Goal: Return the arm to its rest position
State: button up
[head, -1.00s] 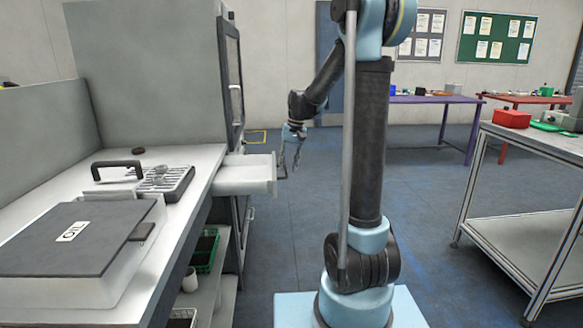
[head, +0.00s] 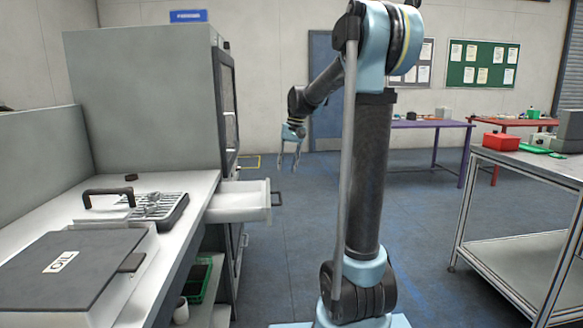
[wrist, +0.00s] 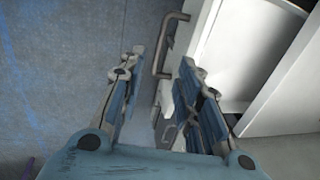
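My gripper (head: 288,163) hangs at the end of my arm, just right of and above the open drawer (head: 240,203) in the head view. Its fingers point down and stand apart, with nothing between them. In the wrist view my gripper (wrist: 160,85) also shows with both fingers spread and empty. The drawer's handle (wrist: 166,45) and front edge lie beyond the fingers in the wrist view, apart from them. The white inside of the drawer (wrist: 235,45) fills the upper right there.
A metal cart (head: 520,240) with a red box (head: 501,142) stands at right. The floor behind my arm is clear.

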jog(key=s+d+f, duration=0.3)
jog(key=s+f, duration=0.3)
jog(key=s, duration=0.5)
jog(key=s+d+f+t+h, duration=0.1)
jog(key=s+d+f, duration=0.2)
jog(key=s, duration=0.9)
jog(key=s+d+f+t+h, duration=0.1)
jog(key=s+d+f, duration=0.3)
jog(key=s+f, duration=0.6)
jog(key=shift+s, duration=0.7)
